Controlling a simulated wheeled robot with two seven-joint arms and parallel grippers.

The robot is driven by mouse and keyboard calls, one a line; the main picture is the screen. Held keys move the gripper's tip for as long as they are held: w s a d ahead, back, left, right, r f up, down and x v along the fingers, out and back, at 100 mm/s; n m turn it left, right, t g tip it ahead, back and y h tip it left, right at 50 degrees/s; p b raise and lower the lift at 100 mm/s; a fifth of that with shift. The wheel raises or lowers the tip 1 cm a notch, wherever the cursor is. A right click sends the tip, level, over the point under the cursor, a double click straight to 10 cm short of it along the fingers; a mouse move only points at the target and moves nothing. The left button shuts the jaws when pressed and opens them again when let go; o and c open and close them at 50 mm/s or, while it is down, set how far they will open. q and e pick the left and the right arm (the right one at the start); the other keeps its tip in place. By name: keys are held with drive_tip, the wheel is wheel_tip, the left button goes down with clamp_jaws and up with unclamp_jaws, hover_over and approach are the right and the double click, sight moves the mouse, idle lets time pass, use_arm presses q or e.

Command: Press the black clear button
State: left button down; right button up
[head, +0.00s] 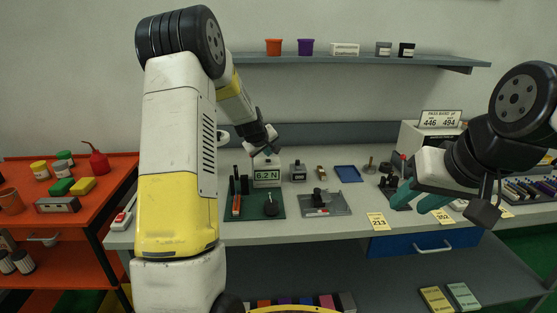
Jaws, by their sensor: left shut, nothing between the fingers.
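A pale display box (267,174) reading "62N" stands at the back of a dark green mat (250,212) on the grey bench. I cannot make out a black clear button for certain; the box is small in view and my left gripper covers part of its top. My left gripper (268,151) is shut and empty, pointing down just above or in front of the display box; contact cannot be told. A small black object (270,207) lies on the mat. My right gripper (420,199) has teal fingers set apart, empty, over the right side of the bench.
Dark upright pieces stand left of the display box. A grey plate with a black fixture (319,203), a dark stamp-like block (298,171) and a blue tray (348,174) are to its right. A shelf (360,60) hangs above. An orange cart (118,168) stands left.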

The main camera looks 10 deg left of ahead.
use_arm(q)
drive_tip(key=shift+f, duration=0.35)
drive_tip(key=shift+f, duration=0.4)
idle(0.7)
drive_tip(key=shift+r, duration=0.8)
drive_tip(key=shift+r, duration=2.5)
